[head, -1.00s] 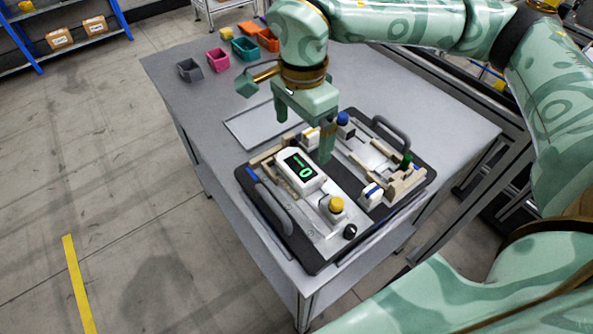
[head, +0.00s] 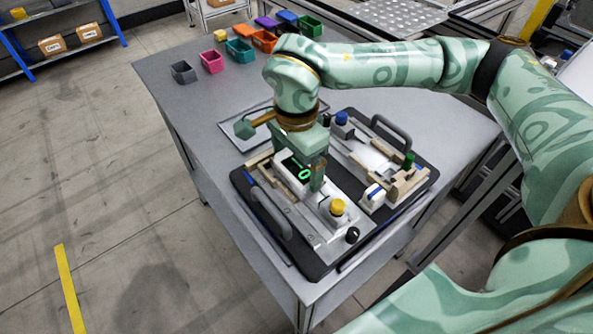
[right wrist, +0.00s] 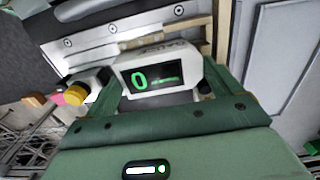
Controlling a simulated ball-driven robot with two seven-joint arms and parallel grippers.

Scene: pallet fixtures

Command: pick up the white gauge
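The white gauge (head: 290,176), a box with a dark screen and a green "0", sits in the fixture on the near-left part of the dark pallet (head: 308,262). My right gripper (head: 297,172) is over it, pointing down, and partly hides it. In the right wrist view the gauge (right wrist: 160,72) lies between the two open fingers, one at each side. Whether either finger touches it is not clear. My left gripper is not in view.
A yellow knob (head: 337,207) and a black knob (head: 352,235) stand near the gauge. A blue-topped part (head: 341,118), a green-topped part (head: 408,161) and handles (head: 390,134) rise from the pallet. Several coloured bins (head: 212,62) stand at the table's back.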

